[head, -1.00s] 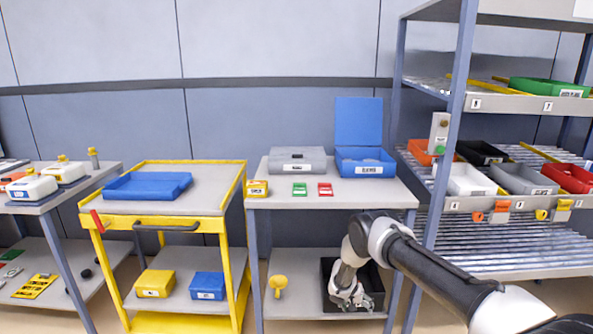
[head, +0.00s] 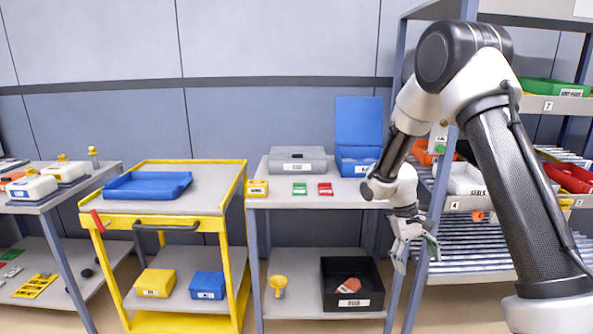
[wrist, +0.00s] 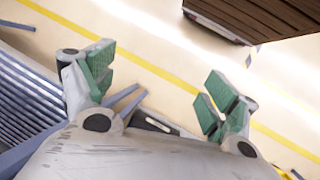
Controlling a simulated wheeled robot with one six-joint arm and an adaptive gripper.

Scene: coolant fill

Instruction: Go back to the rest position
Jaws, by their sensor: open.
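My gripper (head: 414,246) hangs in front of the right end of the middle table, beside the shelf post in the head view. It points downward. In the wrist view my gripper (wrist: 155,95) has its green-padded fingers wide apart, with nothing between them. My arm is folded up, with its elbow high in front of the shelf rack.
A black bin (head: 352,304) with a reddish item (head: 348,285) stands on the lower shelf of the middle table (head: 300,202). The shelf rack (head: 462,120) is close on the right. A yellow cart (head: 160,222) stands left. The wrist view shows floor with a yellow line (wrist: 150,77).

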